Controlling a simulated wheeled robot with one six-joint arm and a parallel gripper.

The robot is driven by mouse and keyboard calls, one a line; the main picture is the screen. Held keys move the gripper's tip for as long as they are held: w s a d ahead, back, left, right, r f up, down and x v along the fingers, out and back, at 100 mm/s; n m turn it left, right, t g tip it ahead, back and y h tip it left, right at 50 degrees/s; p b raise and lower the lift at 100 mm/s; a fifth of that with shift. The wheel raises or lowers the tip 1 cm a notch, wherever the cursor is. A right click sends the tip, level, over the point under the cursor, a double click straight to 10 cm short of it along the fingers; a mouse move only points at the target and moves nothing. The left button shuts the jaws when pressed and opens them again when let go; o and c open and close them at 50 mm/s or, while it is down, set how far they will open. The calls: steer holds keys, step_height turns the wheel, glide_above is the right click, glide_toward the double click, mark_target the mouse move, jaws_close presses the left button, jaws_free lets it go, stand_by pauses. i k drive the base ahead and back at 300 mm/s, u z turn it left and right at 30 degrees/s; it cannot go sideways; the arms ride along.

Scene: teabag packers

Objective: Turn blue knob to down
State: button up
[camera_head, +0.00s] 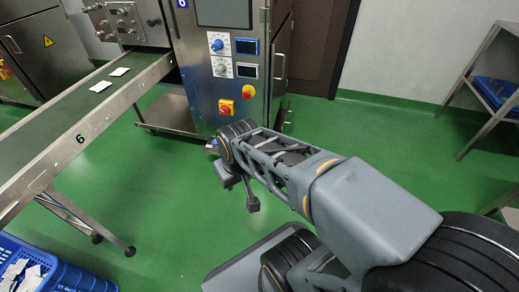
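The blue knob (217,44) sits on a white plate on the front of the steel machine (205,95), left of a small dark display with a blue frame (247,46). The knob is too small in view to tell for sure which way it points. My gripper (247,194) seems to be the dark part at the far end of my arm, below and in front of the machine panel. It is well apart from the knob.
A conveyor (60,140) carries white packets at left. A blue crate (65,275) stands front left. Green floor (170,215) is open before the machine.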

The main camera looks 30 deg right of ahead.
mark_target(214, 142)
steer(key=u, duration=1)
steer(key=i, duration=0.7)
steer(key=z, duration=0.75)
steer(key=i, duration=0.75)
steer(key=z, duration=0.85)
